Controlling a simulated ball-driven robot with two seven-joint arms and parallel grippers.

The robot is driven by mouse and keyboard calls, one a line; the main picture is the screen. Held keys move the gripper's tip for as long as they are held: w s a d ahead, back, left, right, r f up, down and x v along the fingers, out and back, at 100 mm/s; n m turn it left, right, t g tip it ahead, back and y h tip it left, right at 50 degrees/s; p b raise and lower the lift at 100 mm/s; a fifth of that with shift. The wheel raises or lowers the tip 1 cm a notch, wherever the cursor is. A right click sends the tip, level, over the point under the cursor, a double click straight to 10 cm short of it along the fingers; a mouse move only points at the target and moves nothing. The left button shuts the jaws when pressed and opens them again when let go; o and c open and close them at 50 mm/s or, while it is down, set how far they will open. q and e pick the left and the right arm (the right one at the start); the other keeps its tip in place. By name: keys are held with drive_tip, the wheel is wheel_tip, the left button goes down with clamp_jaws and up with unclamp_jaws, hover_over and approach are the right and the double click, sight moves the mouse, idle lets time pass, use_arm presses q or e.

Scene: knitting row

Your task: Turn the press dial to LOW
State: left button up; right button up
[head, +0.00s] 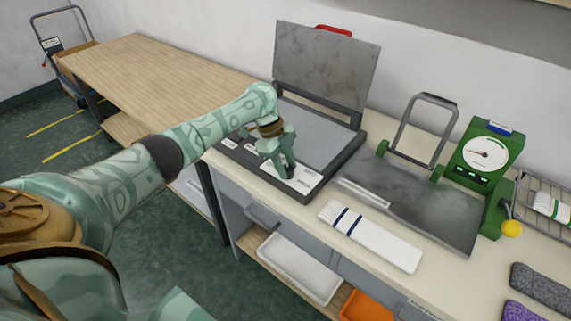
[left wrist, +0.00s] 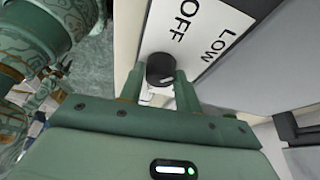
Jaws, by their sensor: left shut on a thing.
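The press (head: 318,137) stands on the worktop with its grey lid (head: 325,68) raised. The white label strip (head: 303,181) runs along its front edge. In the left wrist view the black round dial (left wrist: 160,68) sits on the white panel, beside the printed words OFF (left wrist: 183,23) and LOW (left wrist: 221,45). My left gripper (head: 284,170) is at the press front and hides the dial in the head view. In the left wrist view its fingers (left wrist: 160,84) are on either side of the dial, shut on it. I cannot tell which word the dial points to. My right gripper is not in view.
A dark metal plate (head: 425,205), a green dial scale (head: 484,154) and a wire rack (head: 545,200) stand farther right. The wooden table (head: 135,70) at left is bare.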

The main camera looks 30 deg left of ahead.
use_arm(q)
drive_tip(key=shift+w+m+g+b, duration=0.1)
drive_tip(key=shift+m+g+b, duration=0.4)
drive_tip(key=shift+m, duration=1.4)
drive_tip(key=shift+g, duration=0.3)
drive_tip(key=o, duration=1)
drive_tip(key=shift+d+p+v, duration=0.2)
drive_tip(key=shift+p+v, duration=1.35)
drive_tip(key=shift+v, duration=6.6)
drive_tip(key=shift+r, duration=0.1)
